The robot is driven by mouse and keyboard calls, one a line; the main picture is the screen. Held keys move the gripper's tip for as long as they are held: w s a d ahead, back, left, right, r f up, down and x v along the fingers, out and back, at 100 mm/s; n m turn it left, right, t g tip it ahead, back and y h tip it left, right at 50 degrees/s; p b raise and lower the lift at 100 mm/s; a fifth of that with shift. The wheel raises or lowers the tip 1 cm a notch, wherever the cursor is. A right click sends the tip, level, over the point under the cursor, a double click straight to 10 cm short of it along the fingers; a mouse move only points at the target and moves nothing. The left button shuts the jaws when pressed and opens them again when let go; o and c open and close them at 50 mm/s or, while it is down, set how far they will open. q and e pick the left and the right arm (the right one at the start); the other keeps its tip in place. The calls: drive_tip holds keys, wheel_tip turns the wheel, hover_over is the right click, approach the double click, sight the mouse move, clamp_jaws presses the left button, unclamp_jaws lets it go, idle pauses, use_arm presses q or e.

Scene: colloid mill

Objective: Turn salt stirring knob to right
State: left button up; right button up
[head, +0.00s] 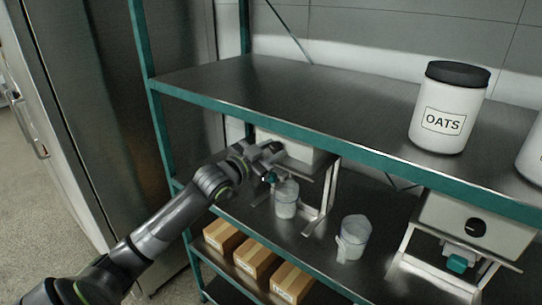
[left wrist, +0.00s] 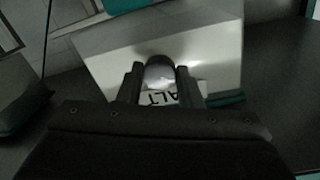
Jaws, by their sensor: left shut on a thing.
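The salt machine is a pale box (head: 302,151) on the middle shelf at the left. My left gripper (head: 271,150) is at its front face. In the left wrist view my left gripper (left wrist: 160,80) has a finger on each side of the dark round stirring knob (left wrist: 158,60) and is shut on it. A white label with the letters "ALT" (left wrist: 168,98) shows between the fingers, partly hidden. The knob's pointing direction cannot be told. In the head view the gripper hides the knob. My right gripper is not in view.
A clear container (head: 286,198) stands under the salt machine, and a clear jug (head: 353,238) stands to its right. A second machine (head: 470,222) with a black knob is at the right. The upper shelf (head: 300,95) overhangs my arm and holds an oats jar (head: 449,108). Cardboard boxes (head: 255,258) sit below.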

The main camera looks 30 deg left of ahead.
use_arm(q)
drive_tip(key=m+b, duration=0.1)
drive_tip(key=m, duration=0.2)
drive_tip(key=shift+f+m, duration=0.1)
drive_tip(key=shift+m, duration=0.2)
drive_tip(key=m+b, duration=0.1)
drive_tip(key=m, duration=0.2)
drive_tip(key=shift+b, duration=0.4)
drive_tip(key=m+b, duration=0.1)
drive_tip(key=m, duration=0.2)
drive_tip(key=shift+d+m+y, duration=0.1)
drive_tip(key=shift+m+y, duration=0.2)
drive_tip(key=shift+m, duration=0.1)
drive_tip(key=m+b, duration=0.1)
drive_tip(key=m, duration=0.2)
drive_tip(key=m+b, duration=0.1)
drive_tip(key=m, duration=0.3)
drive_tip(key=shift+m+y, duration=0.3)
drive_tip(key=shift+m, duration=0.1)
drive_tip(key=m+b, duration=0.1)
drive_tip(key=m, duration=0.2)
drive_tip(key=shift+f, duration=0.1)
drive_tip(key=m+b, duration=0.1)
drive_tip(key=m, duration=0.3)
drive_tip(key=shift+m+y, duration=0.3)
drive_tip(key=shift+m+t, duration=0.3)
drive_tip(key=shift+m, duration=1.2)
drive_tip(key=shift+b, duration=0.3)
